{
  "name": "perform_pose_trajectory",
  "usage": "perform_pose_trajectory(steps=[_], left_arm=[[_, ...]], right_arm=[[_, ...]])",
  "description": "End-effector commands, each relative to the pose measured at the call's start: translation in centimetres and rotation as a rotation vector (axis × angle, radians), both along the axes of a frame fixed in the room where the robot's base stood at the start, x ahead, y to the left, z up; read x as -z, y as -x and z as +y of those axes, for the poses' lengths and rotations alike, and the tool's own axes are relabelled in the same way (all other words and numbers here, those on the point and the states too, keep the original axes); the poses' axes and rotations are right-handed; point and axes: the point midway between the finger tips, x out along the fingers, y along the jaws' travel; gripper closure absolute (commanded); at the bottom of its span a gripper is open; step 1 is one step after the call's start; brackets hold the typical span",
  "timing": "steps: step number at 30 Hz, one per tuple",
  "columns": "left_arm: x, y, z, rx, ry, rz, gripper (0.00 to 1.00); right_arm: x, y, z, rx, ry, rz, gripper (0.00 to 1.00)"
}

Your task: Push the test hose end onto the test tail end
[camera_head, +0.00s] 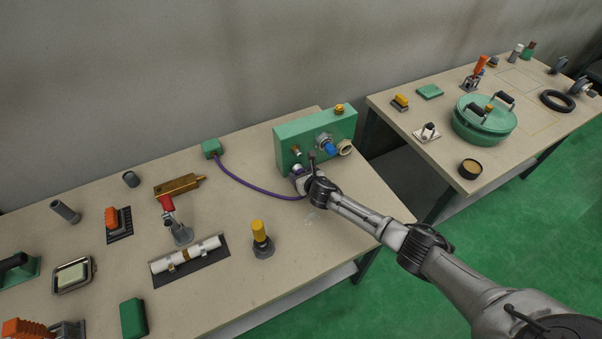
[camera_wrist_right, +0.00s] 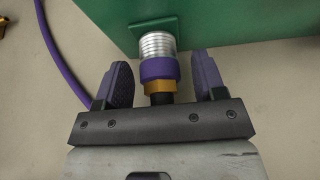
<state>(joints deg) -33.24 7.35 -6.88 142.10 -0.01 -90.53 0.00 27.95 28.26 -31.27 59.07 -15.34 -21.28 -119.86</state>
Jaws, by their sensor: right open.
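The purple test hose (camera_head: 245,184) runs from a small green block across the table to the front of the green box (camera_head: 291,133). In the wrist view the hose (camera_wrist_right: 55,48) passes at the left, partly behind a finger. A silver ribbed tail (camera_wrist_right: 157,45) stands out from the green box. A purple collar (camera_wrist_right: 159,70) with a brass ring (camera_wrist_right: 159,87) and a dark end meets it in line; how far they overlap I cannot tell. My right gripper (camera_wrist_right: 160,80) is open, its fingers either side of the collar, with gaps visible. My left gripper is out of view.
The box also carries a blue fitting (camera_head: 332,149) and a brass knob (camera_head: 339,108). A yellow-topped post (camera_head: 261,238) stands front left of my gripper. A brass tool (camera_head: 180,186) and white pipe (camera_head: 187,254) lie further left. A second table (camera_head: 440,158) is at the right.

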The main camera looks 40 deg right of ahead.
Motion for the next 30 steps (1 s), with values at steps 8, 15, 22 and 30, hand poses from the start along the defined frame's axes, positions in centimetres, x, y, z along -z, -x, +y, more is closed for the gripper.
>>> perform_pose_trajectory(steps=[8, 15, 22, 30], left_arm=[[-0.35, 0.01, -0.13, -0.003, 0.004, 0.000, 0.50], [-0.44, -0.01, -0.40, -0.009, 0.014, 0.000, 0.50], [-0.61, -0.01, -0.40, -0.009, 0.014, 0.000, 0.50], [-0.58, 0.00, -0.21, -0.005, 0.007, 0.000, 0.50]], right_arm=[[-0.04, 0.01, -0.03, -0.001, 0.002, 0.000, 0.36], [-0.04, 0.00, -0.02, 0.000, 0.001, 0.000, 0.36], [-0.01, 0.00, 0.00, -0.001, 0.002, 0.000, 0.36], [0.01, 0.00, 0.01, 0.000, 0.001, 0.000, 0.52]])
